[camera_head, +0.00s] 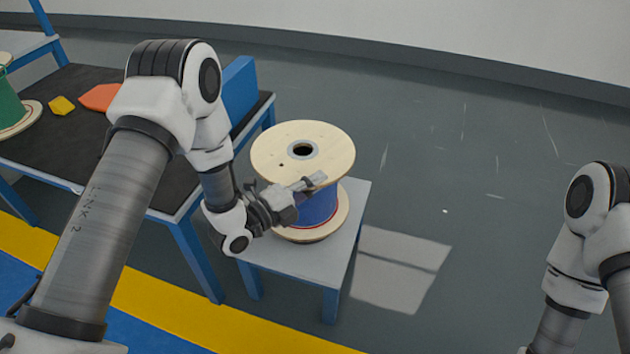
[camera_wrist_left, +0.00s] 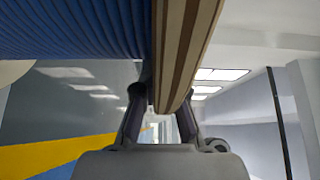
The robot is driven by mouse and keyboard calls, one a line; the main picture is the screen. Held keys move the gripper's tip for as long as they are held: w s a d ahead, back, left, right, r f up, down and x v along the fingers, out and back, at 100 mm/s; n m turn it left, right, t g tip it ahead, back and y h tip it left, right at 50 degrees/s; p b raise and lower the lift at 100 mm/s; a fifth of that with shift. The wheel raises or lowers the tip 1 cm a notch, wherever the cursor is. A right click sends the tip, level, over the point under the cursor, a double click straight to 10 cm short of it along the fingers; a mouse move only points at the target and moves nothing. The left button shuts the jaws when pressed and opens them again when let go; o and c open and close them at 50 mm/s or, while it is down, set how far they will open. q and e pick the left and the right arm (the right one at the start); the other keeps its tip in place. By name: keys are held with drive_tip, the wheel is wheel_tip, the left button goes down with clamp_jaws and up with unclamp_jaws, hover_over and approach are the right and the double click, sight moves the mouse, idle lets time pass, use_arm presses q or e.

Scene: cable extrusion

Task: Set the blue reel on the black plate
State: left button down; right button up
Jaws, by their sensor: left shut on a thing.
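The blue reel (camera_head: 318,208) has pale wooden flanges and a blue winding. It stands upright over a small grey table in the middle of the head view; whether its lower flange touches the top is not clear. My left gripper (camera_head: 316,181) is shut on the rim of its upper flange, on the near side. In the left wrist view the flange edge (camera_wrist_left: 182,50) sits between the fingers, with the blue winding (camera_wrist_left: 75,28) beside it. The black plate (camera_head: 58,150) appears as the dark top of the blue-framed table at left. My right gripper is out of view.
The small grey table (camera_head: 290,262) stands to the right of the blue-framed table. A green reel (camera_head: 10,105), a yellow piece (camera_head: 61,105), an orange piece (camera_head: 99,97) and a blue block (camera_head: 240,88) are on the dark top. Open floor lies to the right.

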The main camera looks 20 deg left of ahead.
use_arm(q)
drive_tip(key=shift+f+b, duration=0.6)
drive_tip(key=shift+f, duration=0.6)
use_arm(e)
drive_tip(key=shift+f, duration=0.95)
use_arm(q)
drive_tip(key=shift+f+b, duration=0.35)
drive_tip(key=shift+f, duration=0.25)
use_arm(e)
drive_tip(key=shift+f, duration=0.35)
use_arm(q)
drive_tip(key=c, duration=1.5)
unclamp_jaws()
drive_tip(key=shift+c, duration=0.2)
drive_tip(key=p+v, duration=0.4)
drive_tip(key=v, duration=0.7)
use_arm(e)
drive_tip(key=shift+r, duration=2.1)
